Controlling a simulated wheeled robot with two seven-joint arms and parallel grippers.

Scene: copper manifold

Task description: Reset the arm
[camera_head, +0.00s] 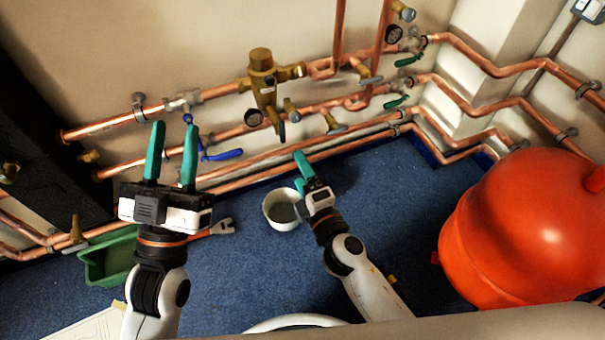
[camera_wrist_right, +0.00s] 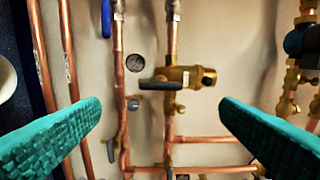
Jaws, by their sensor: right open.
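My left gripper (camera_head: 174,135) stands at the left in the head view, its two teal fingers pointing up and apart with nothing between them. It shows in front of the lower copper pipes. My right gripper (camera_head: 299,169) is right of the middle, its fingers pointing up-left towards the pipes, over the white bucket's right side. In the right wrist view the right gripper (camera_wrist_right: 160,106) shows both teal fingers wide apart and empty. Between them are copper pipes and a brass valve with a dark lever (camera_wrist_right: 178,80); contact is not seen.
The copper pipes run along the wall with a brass valve (camera_head: 262,75) and a blue lever (camera_head: 222,155). A white bucket (camera_head: 280,207), a green tray (camera_head: 108,262) and a wrench (camera_head: 222,227) lie on the blue floor. A large red tank (camera_head: 530,230) stands right.

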